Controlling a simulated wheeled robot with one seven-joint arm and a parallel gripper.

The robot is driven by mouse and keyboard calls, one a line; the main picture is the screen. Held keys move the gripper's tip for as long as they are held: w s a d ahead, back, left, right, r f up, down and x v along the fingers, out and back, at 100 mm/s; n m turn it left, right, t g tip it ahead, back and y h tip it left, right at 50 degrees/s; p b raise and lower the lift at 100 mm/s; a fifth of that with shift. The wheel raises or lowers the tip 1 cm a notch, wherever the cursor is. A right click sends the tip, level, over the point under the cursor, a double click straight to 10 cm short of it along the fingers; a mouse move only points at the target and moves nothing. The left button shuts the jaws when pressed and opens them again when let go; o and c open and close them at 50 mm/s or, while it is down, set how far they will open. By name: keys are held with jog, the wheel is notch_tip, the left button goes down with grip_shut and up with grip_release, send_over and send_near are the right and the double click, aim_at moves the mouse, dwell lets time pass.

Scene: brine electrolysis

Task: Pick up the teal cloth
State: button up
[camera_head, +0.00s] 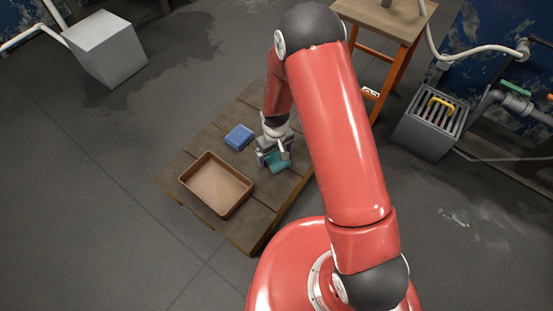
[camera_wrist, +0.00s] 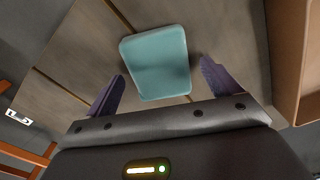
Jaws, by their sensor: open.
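The teal cloth (camera_head: 279,163) lies flat on a low wooden platform (camera_head: 257,217), partly hidden by my gripper in the head view. In the wrist view the teal cloth (camera_wrist: 157,62) is a rounded rectangle just beyond the fingertips. My gripper (camera_head: 273,161) points down over the cloth. In the wrist view my gripper (camera_wrist: 161,82) is open, one purple finger on each side of the cloth's near end. I cannot tell how high the fingers are above the boards.
A brown tray (camera_head: 236,211) stands on the platform to the left, and its wall (camera_wrist: 285,60) shows at right in the wrist view. A blue block (camera_head: 239,137) lies behind the tray. A wooden table (camera_head: 384,20) with orange legs stands behind. A grey slatted bin (camera_head: 418,135) is at right.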

aim_at(275, 156)
jog(key=c, duration=1.1)
jog(key=shift+r, duration=0.1)
jog(key=shift+c, duration=0.2)
notch_tip(275, 156, up, 20)
jog(key=p, duration=0.3)
jog(key=shift+p, duration=0.4)
